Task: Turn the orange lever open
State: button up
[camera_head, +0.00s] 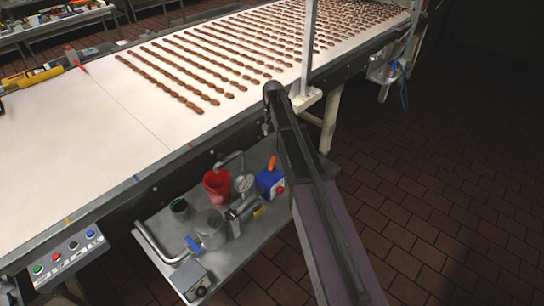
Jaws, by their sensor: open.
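A small orange lever (271,163) sticks up at a tilt by a blue box-shaped part (266,179) on the metal shelf (262,246) under the conveyor. A red round knob or button (280,190) shows on the blue part's right side. The lever's lower end and its joint are too small to make out. My arm crosses the picture from the bottom right up to an elbow at the conveyor's near edge, just right of the lever. My gripper cannot be made out; the arm seems to hide it.
The shelf also carries a red cup (217,186), a round gauge (244,183), a clear container (210,231), bent pipes and a grey box (190,281). The conveyor (120,120) with rows of brown pieces overhangs it. A button panel (68,258) is at left. Tiled floor at right is clear.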

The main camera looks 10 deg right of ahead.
aim_at(273, 160)
jog(key=shift+f, duration=0.2)
notch_tip(273, 160, down, 14)
jog(key=b, duration=1.4)
jog(key=shift+r, duration=0.25)
grip_shut()
